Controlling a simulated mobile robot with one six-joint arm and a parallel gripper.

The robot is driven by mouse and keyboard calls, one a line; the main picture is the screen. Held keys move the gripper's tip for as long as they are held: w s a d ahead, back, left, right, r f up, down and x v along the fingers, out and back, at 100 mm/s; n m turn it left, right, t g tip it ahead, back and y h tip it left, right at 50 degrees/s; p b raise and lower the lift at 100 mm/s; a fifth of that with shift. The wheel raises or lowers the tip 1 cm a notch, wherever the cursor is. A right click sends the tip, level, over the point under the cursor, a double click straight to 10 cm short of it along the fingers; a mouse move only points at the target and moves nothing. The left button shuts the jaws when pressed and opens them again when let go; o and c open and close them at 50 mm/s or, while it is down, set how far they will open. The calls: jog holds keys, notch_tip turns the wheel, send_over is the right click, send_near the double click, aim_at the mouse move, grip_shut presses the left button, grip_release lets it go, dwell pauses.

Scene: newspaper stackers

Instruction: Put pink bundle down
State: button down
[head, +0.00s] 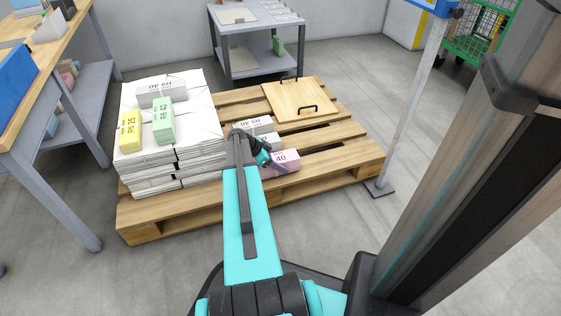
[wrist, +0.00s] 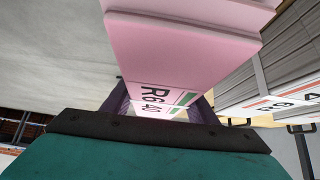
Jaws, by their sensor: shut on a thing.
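The pink bundle (head: 287,160) has a white label with "40" and shows at the right of the pallet's middle in the head view. In the wrist view the pink bundle (wrist: 185,60) fills the upper middle, its label reading "R6 40". My gripper (head: 268,161) is shut on it, with a purple finger at each side in the wrist view (wrist: 160,108). My arm hides part of the gripper and bundle in the head view. I cannot tell whether the bundle touches the pallet (head: 345,160) or hangs just above it.
White bundles (head: 256,124) lie right behind my gripper. A tall white stack (head: 197,150) at left carries a yellow bundle (head: 130,131), a green bundle (head: 163,121) and a white bundle (head: 155,92). A wooden board with black handles (head: 290,98) lies on the back right. A post (head: 412,100) stands at right.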

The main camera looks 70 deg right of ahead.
jog(key=shift+f, duration=0.4)
jog(key=shift+f, duration=0.1)
jog(key=c, duration=0.7)
grip_release()
jog(key=shift+w+a+r, duration=0.2)
jog(key=shift+r, duration=0.3)
jog(key=p+v, duration=0.5)
jog(key=v, duration=0.6)
jog(key=shift+f, duration=0.1)
